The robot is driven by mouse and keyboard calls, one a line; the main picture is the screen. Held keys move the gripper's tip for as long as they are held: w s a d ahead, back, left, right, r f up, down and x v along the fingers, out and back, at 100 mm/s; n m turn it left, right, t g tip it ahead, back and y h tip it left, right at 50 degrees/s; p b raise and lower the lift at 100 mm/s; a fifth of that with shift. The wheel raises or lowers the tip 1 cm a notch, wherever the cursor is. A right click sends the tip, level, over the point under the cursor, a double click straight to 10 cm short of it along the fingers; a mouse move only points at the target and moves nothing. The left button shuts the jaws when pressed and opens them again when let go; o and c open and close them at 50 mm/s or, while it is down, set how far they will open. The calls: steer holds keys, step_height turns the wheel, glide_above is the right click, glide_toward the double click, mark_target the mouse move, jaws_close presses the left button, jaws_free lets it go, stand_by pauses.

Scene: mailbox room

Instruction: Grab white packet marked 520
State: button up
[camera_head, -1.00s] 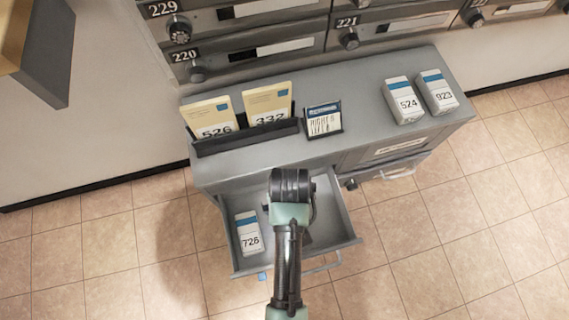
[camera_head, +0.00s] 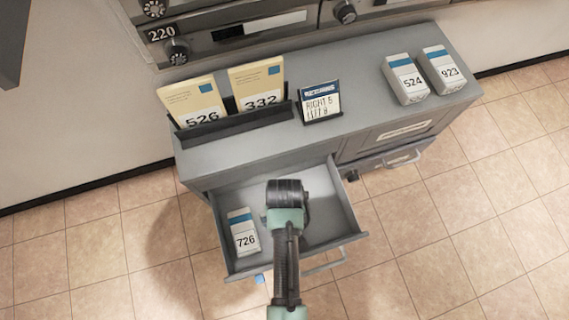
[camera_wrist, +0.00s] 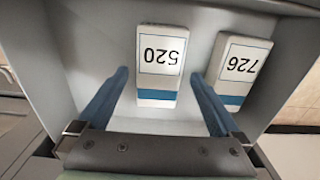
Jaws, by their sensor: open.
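The white packet marked 520 (camera_wrist: 161,62) lies in the open drawer (camera_head: 331,212), with a blue band at its end nearest my gripper in the wrist view. My gripper (camera_wrist: 158,82) is open, with one blue finger on either side of the packet's near end and a gap on both sides. I cannot tell how far above the packet the fingertips are.
On the grey cabinet top (camera_head: 370,110) stand the packets marked 524 (camera_head: 406,80) and 923 (camera_head: 441,70), a small sign (camera_head: 320,102), and a holder with yellow envelopes 526 (camera_head: 195,103) and 332 (camera_head: 257,86). Mailboxes (camera_head: 250,25) line the wall behind.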

step_height(320, 180, down, 4)
steer(key=shift+w+r+b, duration=0.15)
steer(key=shift+r+b, duration=0.05)
steer(key=shift+b, duration=0.85)
steer(key=shift+r, duration=0.1)
steer(key=shift+c, duration=0.2)
steer(key=c, duration=1.3)
